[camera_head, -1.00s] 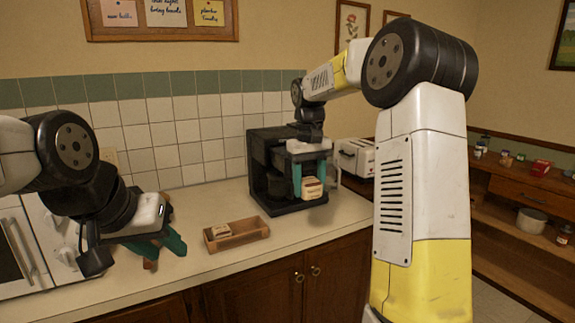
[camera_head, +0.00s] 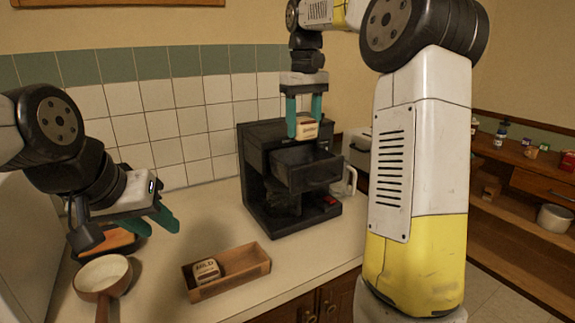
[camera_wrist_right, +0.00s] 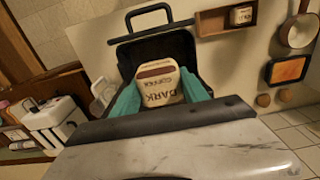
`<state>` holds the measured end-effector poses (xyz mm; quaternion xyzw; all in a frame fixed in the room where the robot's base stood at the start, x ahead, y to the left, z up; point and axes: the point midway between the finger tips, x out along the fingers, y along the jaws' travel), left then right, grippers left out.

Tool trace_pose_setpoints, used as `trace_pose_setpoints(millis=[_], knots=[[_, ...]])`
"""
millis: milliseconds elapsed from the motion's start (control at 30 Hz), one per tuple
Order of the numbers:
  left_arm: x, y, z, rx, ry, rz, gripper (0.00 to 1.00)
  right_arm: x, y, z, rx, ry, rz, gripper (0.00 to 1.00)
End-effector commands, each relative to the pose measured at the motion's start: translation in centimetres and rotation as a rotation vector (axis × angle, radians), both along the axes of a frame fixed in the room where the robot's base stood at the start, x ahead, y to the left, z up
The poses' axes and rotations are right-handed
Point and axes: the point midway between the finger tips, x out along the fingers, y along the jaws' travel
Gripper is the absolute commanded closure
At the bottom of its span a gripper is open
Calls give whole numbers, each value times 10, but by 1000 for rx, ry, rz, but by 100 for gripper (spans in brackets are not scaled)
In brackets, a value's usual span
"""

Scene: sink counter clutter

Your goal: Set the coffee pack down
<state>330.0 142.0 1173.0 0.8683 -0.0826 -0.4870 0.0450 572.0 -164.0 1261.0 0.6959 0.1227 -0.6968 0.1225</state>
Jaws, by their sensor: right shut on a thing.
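The coffee pack (camera_head: 307,129) is a small cream and brown pack; in the right wrist view its label reads DARK (camera_wrist_right: 158,85). My right gripper (camera_head: 304,118) is shut on it and holds it above the black coffee machine (camera_head: 262,165). The machine's open drawer (camera_head: 308,170) lies just below the pack. In the right wrist view the pack sits between the teal fingers with the black drawer (camera_wrist_right: 185,48) behind it. My left gripper (camera_head: 158,226) is open and empty over the counter at the left.
A wooden tray (camera_head: 228,285) holds a second pack (camera_head: 206,271) labelled MILD. A pan (camera_head: 103,275) and an orange board (camera_head: 108,240) lie at the left. A white toaster (camera_head: 359,150) stands behind the machine. Bare counter lies between tray and machine.

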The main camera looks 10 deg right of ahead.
Motion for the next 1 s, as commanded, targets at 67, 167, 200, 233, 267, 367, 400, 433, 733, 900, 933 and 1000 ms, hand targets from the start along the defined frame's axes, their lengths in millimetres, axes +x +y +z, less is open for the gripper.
trace_pose_setpoints(millis=[67, 167, 200, 233, 267, 367, 400, 433, 733, 900, 933, 1000], knots=[[0, 0, 0, 0, 0, 0, 64, 0, 0, -6, 0, 1, 0, 86], [0, 0, 0, 0, 0, 0, 64, -1, 0, -24, -1, 5, 0, 86], [0, 0, 0, 0, 0, 0, 64, -1, 0, -32, -1, 5, 0, 86], [0, 0, 0, 0, 0, 0, 64, -1, 0, -37, 0, 4, 0, 86], [0, 0, 0, 0, -1, 0, 64, -1, 0, -43, -1, 5, 0, 86], [0, 0, 0, 0, 0, 0, 64, -1, 0, -56, -1, 2, 0, 86], [0, 0, 0, 0, 0, 0, 64, 0, 0, -60, 0, 1, 0, 86], [0, 0, 0, 0, 0, 0, 64, 0, 0, -62, -1, 2, 0, 86], [0, 0, 0, 0, 0, 0, 64, -1, 0, -98, 0, 2, 0, 86], [0, 0, 0, 0, 0, 0, 64, 0, 0, -100, 0, -1, 0, 86], [0, 0, 0, 0, 0, 0, 64, 0, 0, -100, 0, -1, 0, 86], [0, 0, 0, 0, 0, 0, 64, 0, 0, -100, 0, 0, 0, 86]])
